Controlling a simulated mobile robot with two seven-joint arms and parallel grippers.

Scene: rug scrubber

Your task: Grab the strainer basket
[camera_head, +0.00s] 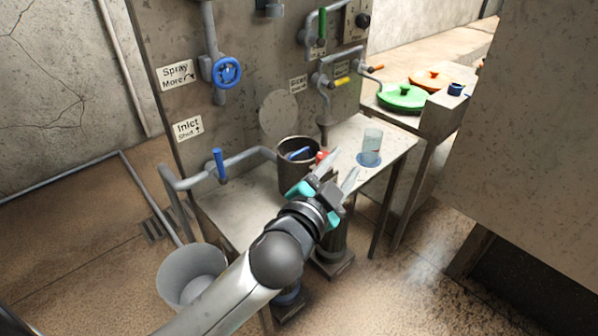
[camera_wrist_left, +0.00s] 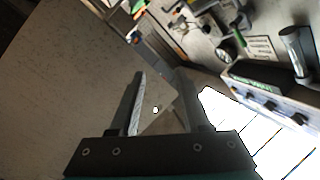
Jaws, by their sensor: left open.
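My left gripper (camera_head: 344,166) is open and empty in the head view. It is beside the dark round pot on the metal table, with its fingers pointing up and right. The left wrist view shows the two fingers (camera_wrist_left: 160,76) apart with nothing between them. A pale, see-through cylinder (camera_head: 372,139) stands on the table to the right of the fingertips; it may be the strainer basket, but I cannot tell. The dark pot (camera_head: 298,178) holds a blue-handled item and something red. My right gripper is in neither view.
The metal table (camera_head: 240,203) stands against a panel with pipes and a blue valve wheel (camera_head: 227,72). A grey bucket (camera_head: 190,274) is on the floor. A green lidded pan (camera_head: 403,97) and an orange one (camera_head: 430,80) sit on a bench behind. A large slab blocks the right.

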